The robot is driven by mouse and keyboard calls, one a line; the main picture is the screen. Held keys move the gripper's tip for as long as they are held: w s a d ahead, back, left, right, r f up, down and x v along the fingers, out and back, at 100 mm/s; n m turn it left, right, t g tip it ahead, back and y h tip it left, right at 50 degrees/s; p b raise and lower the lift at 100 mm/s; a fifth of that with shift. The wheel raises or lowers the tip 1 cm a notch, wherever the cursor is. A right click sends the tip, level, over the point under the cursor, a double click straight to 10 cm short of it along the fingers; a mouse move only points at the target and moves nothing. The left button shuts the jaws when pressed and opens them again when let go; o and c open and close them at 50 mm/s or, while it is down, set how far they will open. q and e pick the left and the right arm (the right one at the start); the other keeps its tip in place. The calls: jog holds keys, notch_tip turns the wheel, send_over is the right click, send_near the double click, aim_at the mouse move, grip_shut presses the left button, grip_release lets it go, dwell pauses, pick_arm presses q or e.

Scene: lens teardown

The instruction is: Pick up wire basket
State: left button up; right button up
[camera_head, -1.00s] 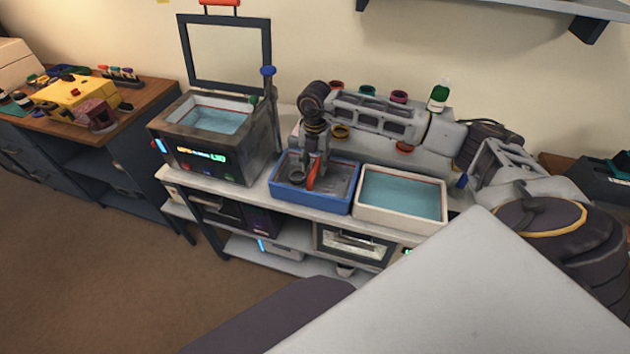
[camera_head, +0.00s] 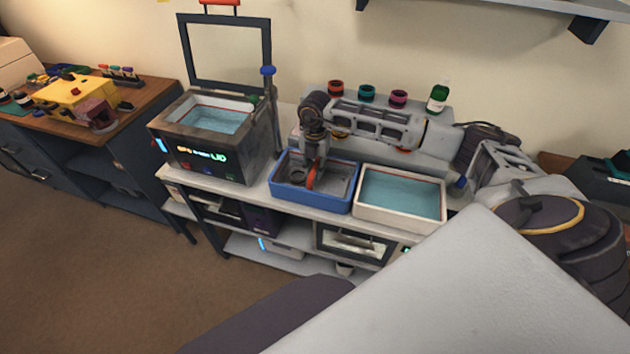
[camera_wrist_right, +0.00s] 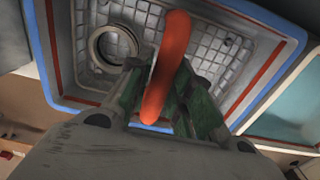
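The wire basket is a grey gridded basket (camera_wrist_right: 215,45) inside a blue tray (camera_head: 330,205). Its orange handle (camera_head: 312,176) stands up from it and also shows in the right wrist view (camera_wrist_right: 165,70). My right gripper (camera_head: 316,165) points down over the tray at the handle. In the right wrist view the fingers (camera_wrist_right: 163,85) lie on either side of the handle, which covers part of them. I cannot tell whether they are closed on it. A grey ring (camera_wrist_right: 112,45) lies in the basket beside the handle. My left gripper is not in view.
A white tub of blue liquid (camera_head: 400,195) stands right of the tray. A cleaner box with a raised lid (camera_head: 210,135) stands left. Coloured rings (camera_head: 367,93) and a green-labelled bottle (camera_head: 438,97) sit behind my right arm. A shelf (camera_head: 500,8) hangs above.

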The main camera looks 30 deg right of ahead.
grip_shut()
jog(key=shift+r, duration=0.15)
jog(key=shift+r+b, duration=0.45)
jog(key=shift+r, duration=4.45)
